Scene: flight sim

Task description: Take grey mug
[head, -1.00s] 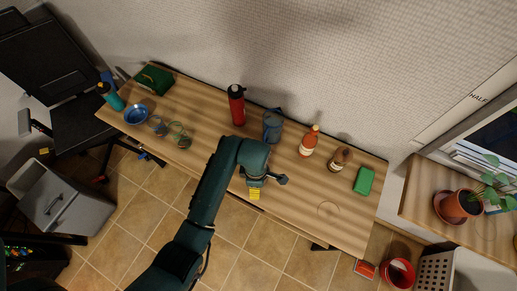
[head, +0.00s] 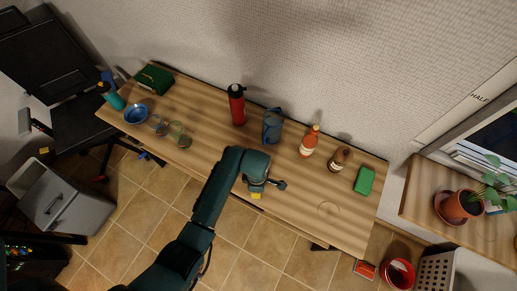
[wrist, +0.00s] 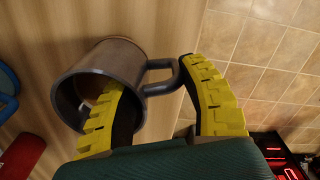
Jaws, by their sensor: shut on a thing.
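The grey mug (wrist: 118,62) shows in the wrist view, metallic with a dark rim, its opening towards the camera and its handle (wrist: 165,78) pointing right. My gripper (wrist: 150,82) has yellow ridged fingers. The left finger reaches into the mug's opening and the right finger is outside, beside the handle, so the mug's wall and handle lie between them. My gripper is shut on the mug. In the head view my gripper (head: 256,196) is at the table's front edge, mostly under my wrist, and I cannot make out the mug there.
Glasses (head: 176,133) and a blue bowl (head: 135,114) stand left.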

